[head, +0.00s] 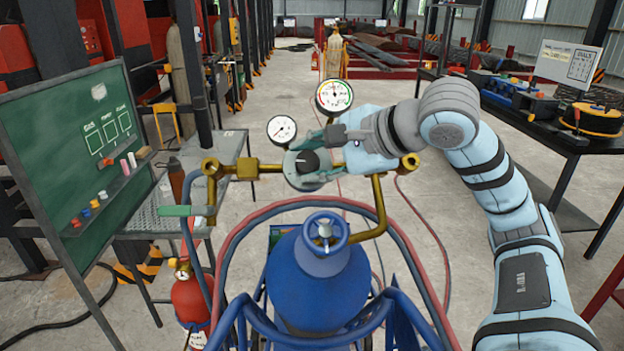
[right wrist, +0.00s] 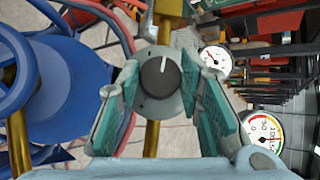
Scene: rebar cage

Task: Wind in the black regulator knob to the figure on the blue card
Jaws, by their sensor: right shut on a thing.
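The black regulator knob (head: 307,161) sits on the round grey regulator body above the blue gas cylinder (head: 318,270). In the right wrist view the knob (right wrist: 157,77) faces me, its white mark pointing up and slightly right. My right gripper (head: 312,158) comes in from the right, its green-padded fingers (right wrist: 158,72) on both sides of the knob and shut on it. A small gauge (head: 282,130) and a larger gauge (head: 333,97) with coloured bands stand behind; their readings are too small to tell. I cannot make out a blue card. My left gripper is out of view.
Brass pipes (head: 378,205) and red and blue hoses surround the cylinder. A green chalkboard (head: 75,150) stands at left. A red extinguisher (head: 190,300) is beside the cylinder. At right, a dark table (head: 540,125) holds tools and a white sign (head: 568,63).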

